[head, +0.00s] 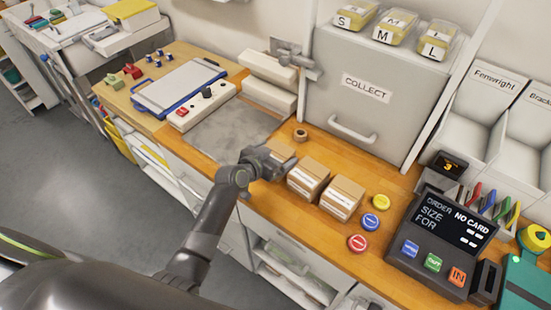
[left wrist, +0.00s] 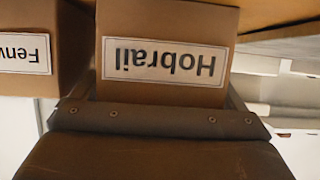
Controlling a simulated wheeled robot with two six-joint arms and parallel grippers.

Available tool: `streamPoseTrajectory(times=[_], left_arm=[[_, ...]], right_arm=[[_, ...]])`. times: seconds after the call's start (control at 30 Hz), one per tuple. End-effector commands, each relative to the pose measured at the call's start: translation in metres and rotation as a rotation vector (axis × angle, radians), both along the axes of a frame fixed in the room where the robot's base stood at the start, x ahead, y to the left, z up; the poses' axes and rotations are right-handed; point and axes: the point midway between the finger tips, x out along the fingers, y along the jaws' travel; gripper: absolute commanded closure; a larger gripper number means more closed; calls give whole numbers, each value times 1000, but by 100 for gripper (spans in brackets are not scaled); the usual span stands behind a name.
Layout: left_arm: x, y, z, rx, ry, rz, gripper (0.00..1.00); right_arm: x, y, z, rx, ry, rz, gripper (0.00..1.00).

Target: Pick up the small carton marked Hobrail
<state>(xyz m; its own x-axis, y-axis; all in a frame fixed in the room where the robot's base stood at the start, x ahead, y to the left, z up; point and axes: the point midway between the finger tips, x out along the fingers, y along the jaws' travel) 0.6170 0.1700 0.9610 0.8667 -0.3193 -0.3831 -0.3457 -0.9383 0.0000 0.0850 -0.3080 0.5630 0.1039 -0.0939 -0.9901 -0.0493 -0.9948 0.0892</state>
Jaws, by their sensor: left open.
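The small brown carton marked Hobrail (left wrist: 167,58) fills the middle of the left wrist view, its white label upside down there. In the head view the carton (head: 281,151) is at the left end of a row on the wooden counter, partly hidden by my left gripper (head: 266,160). That gripper is open and right at the carton, with its jaws seeming to lie along the carton's sides; contact cannot be told. A neighbouring carton with a label starting "Fenw" (left wrist: 27,50) stands close beside it, and it is the middle carton (head: 309,176) in the head view. My right gripper is not in view.
A third carton (head: 342,197) stands further right, near yellow, blue and red round buttons (head: 371,222). A tape roll (head: 301,135) lies behind the cartons. The grey COLLECT cabinet (head: 345,115) rises behind. A grey plate (head: 215,137) to the left is bare.

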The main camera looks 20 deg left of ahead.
Motion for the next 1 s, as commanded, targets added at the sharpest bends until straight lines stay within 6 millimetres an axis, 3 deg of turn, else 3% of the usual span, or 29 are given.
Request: streamPoseTrajectory(times=[0.1,0.4,0.73,1.0], left_arm=[[0,0,0,0,0,0,10],[0,0,1,-1,-2,0,47],[1,0,9,0,-5,0,47],[1,0,54,1,-9,0,47]], right_arm=[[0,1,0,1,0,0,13],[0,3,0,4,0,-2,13],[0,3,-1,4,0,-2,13],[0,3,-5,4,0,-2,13]])
